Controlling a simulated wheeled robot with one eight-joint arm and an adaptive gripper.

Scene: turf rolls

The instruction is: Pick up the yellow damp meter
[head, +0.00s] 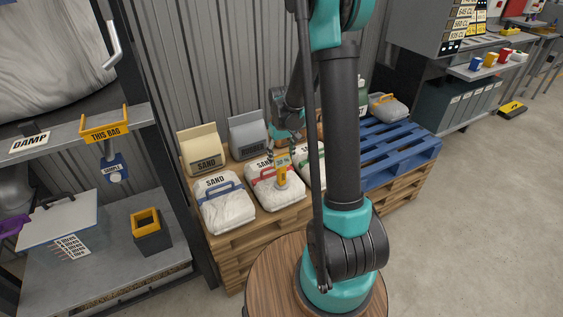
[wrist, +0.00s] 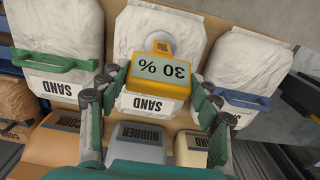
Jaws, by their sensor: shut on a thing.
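The yellow damp meter (head: 282,172) shows in the head view at the middle white sand bag (head: 266,201). In the wrist view the meter (wrist: 158,88) has a grey-green display reading 30 %, upside down in the picture, with a pale round end beyond it. My gripper (wrist: 157,95) is shut on the meter, with a dark finger at each side of it. In the head view my gripper (head: 284,151) reaches down from behind my arm. I cannot tell whether the meter touches the bag.
Sand bags with blue (head: 226,214) and green handles lie on either side on a wooden pallet. A tan sand bag (head: 201,148) and a grey rubber bag (head: 248,136) stand behind. A metal shelf (head: 110,276) is at left, a blue pallet (head: 403,145) at right. The right floor is mostly clear.

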